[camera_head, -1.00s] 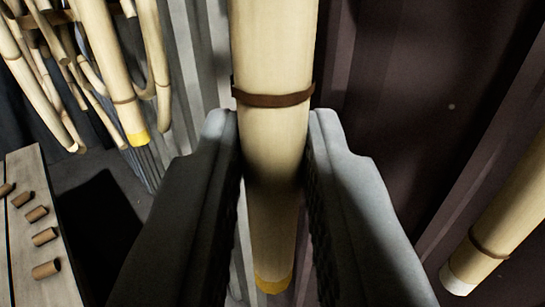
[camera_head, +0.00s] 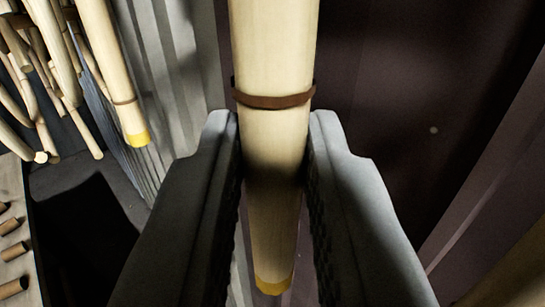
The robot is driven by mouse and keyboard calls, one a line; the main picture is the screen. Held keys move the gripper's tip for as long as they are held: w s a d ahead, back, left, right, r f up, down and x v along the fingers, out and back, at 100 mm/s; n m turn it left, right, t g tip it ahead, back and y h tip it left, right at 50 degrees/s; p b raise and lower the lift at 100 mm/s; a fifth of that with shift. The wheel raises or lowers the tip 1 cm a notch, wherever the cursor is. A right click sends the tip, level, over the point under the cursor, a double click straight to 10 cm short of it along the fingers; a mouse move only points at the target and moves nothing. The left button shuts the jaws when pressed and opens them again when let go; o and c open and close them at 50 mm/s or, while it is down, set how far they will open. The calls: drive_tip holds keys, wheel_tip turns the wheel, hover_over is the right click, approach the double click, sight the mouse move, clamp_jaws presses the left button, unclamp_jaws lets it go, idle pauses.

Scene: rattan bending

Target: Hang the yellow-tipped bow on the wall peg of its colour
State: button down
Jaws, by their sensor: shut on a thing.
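My gripper (camera_head: 273,165) is shut on the yellow-tipped bow (camera_head: 275,50), gripping one pale rattan leg just below its brown band. The yellow tip (camera_head: 274,286) of this leg points down below the fingers. Another pale leg with a yellow tip (camera_head: 137,139) hangs at the upper left; its upper end is out of view, so I cannot tell whether it belongs to the same bow. The bow's bend is out of view. I see no peg that I can clearly name as the yellow wall peg.
Several rattan canes (camera_head: 45,75) hang clustered at the upper left. A bench (camera_head: 12,205) with short brown pegs (camera_head: 12,252) stands at the lower left. A dark ribbed wall (camera_head: 400,70) lies behind, with a small pale dot (camera_head: 434,130). A shadowed cane is at the lower right edge.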

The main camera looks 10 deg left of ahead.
drive_tip(key=shift+w+d, duration=0.3)
drive_tip(key=shift+w, duration=0.15)
drive_tip(key=shift+w+d+f, duration=0.4)
drive_tip(key=shift+w+f, duration=0.05)
drive_tip(key=shift+w, duration=0.15)
drive_tip(key=c, duration=1.3)
unclamp_jaws()
drive_tip(key=shift+o, duration=0.2)
drive_tip(key=shift+s, duration=0.15)
drive_tip(key=s+d, duration=0.3)
drive_tip(key=s, duration=1.3)
drive_tip(key=shift+s+d+f, duration=0.2)
drive_tip(key=shift+s+f, duration=0.1)
drive_tip(key=shift+s, duration=0.05)
drive_tip(key=shift+s, duration=0.1)
